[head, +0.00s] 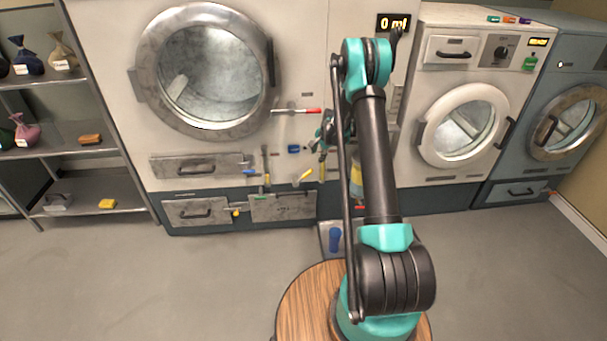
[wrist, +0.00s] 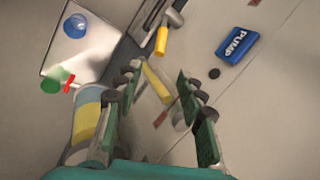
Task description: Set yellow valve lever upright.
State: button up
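In the head view my arm partly hides the area.
A blue PUMP button (wrist: 237,44) is on the panel. A yellow-banded container (wrist: 88,122) is close beside one finger. A red handle (wrist: 69,82) and a pale tray (wrist: 98,47) with a blue item (wrist: 75,26) are nearby. A red-tipped lever (head: 306,111) sticks out above.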

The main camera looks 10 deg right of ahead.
aim_at(310, 171)
jog(key=x, duration=1.7)
grip_shut()
